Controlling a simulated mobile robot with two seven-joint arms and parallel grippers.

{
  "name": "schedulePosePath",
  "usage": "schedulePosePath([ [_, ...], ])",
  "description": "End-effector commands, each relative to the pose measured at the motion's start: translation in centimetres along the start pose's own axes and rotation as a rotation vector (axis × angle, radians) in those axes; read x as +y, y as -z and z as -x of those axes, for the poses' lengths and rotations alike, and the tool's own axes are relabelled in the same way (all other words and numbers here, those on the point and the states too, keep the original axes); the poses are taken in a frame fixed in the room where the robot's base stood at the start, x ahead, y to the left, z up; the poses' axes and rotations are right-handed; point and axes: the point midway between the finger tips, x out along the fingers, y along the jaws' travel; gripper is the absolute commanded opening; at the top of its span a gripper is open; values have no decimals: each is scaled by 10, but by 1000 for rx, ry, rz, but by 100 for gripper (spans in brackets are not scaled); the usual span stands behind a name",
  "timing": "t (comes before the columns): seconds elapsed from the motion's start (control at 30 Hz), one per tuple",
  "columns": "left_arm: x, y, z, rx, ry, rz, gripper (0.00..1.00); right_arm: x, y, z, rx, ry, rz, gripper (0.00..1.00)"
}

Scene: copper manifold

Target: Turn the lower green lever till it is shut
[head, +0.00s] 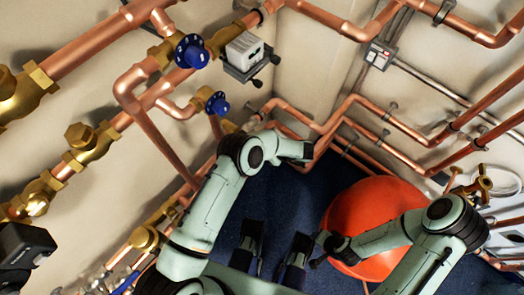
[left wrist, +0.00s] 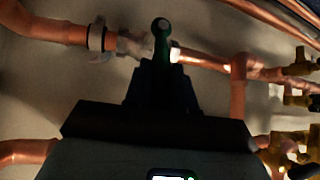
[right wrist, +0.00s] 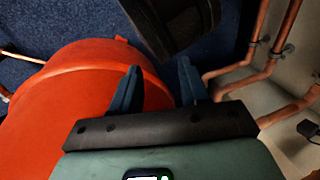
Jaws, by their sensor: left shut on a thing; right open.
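The green lever (left wrist: 162,36) shows in the left wrist view as a dark green handle with a rounded, pale-centred end. It stands at a valve on a copper pipe (left wrist: 205,63). My left gripper (left wrist: 160,68) is shut on the lever, whose end sticks out past the fingertips. The fingers hide its lower part, and the view is dark. I cannot make out this lever or my left fingertips in the head view. My right gripper (right wrist: 158,75) is open and empty in the right wrist view, beside the orange ball-like object (right wrist: 60,100).
In the head view, blue valve wheels (head: 191,52) and a white box (head: 244,48) are on the wall pipework. The orange object (head: 372,205) sits on the dark blue floor (head: 290,190), close to my right arm. Copper pipes (right wrist: 285,40) run right of my right gripper.

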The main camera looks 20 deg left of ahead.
Motion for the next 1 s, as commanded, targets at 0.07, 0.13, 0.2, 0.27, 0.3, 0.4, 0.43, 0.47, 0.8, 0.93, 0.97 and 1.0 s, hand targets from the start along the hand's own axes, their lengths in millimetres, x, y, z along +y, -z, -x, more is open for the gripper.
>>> schedulePosePath([
  [0.07, 7, 3, 2, 0, -19, 7, 0, 0, 0, 0, 0, 0, 0, 45],
  [0.13, 7, 3, 3, -1, -20, 8, 28, 0, 0, 0, 0, 0, 0, 45],
  [0.2, 7, 3, 3, -2, -19, 8, 44, 0, 0, 0, 0, 0, 0, 45],
  [0.27, 6, 2, 3, -2, -17, 7, 44, 0, 0, 0, -1, 0, 0, 45],
  [0.3, 5, 2, 3, -2, -16, 6, 44, 0, 0, 0, -1, 0, 0, 45],
  [0.4, 4, 2, 2, -2, -14, 5, 44, 0, 0, 0, -1, 0, 0, 45],
  [0.43, 4, 2, 2, -2, -13, 5, 44, 0, 0, 0, -1, 0, 0, 45],
  [0.47, 4, 1, 2, -2, -13, 5, 44, 0, 0, 0, -1, 0, 0, 45],
  [0.8, 4, 2, 50, -3, -16, 4, 44, -4, -12, 10, -34, 2, 3, 45],
  [0.93, 4, 2, 81, -3, -16, 4, 44, -5, -19, 15, -55, 4, 5, 45],
  [0.97, 4, 2, 87, -3, -17, 4, 44, -6, -20, 16, -59, 4, 5, 45],
  [1.0, 4, 2, 96, -3, -17, 4, 44, -6, -22, 17, -64, 4, 6, 45],
])
